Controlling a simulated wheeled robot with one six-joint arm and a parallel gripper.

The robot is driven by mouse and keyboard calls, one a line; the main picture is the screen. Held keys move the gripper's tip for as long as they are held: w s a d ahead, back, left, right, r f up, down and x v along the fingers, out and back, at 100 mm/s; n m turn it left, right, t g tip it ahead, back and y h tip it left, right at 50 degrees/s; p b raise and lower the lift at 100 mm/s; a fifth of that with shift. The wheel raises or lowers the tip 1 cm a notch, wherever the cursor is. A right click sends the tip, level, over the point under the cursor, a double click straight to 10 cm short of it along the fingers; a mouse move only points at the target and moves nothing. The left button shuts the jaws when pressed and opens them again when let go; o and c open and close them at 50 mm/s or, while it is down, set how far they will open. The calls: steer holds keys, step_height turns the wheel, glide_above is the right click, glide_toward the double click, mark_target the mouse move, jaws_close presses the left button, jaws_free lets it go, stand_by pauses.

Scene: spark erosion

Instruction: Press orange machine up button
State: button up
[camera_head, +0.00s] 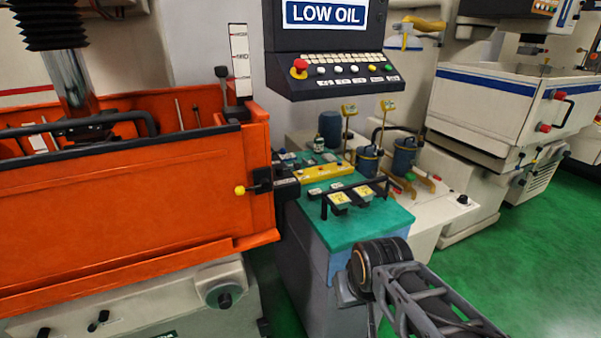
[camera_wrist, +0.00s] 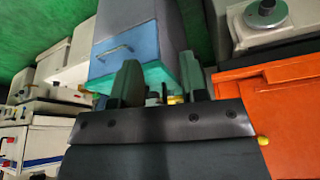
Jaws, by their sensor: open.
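The orange machine (camera_head: 130,200) fills the left of the head view; its orange side (camera_wrist: 272,105) also shows at the right of the wrist view, which is upside down. Beside it hangs a dark control panel (camera_head: 335,85) with a red knob (camera_head: 299,68), white, green and yellow buttons and small labels. I cannot tell which button is the up button. My gripper (camera_wrist: 159,62) shows in the wrist view, its two fingers apart with nothing held between them. It is not visible in the head view, where only my arm shows. No contact with the panel is visible.
A screen (camera_head: 325,13) above the panel reads LOW OIL. A white machine (camera_head: 500,100) stands at right. Green floor (camera_head: 545,235) is open at lower right.

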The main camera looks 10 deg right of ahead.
jaws_close()
stand_by(1.5)
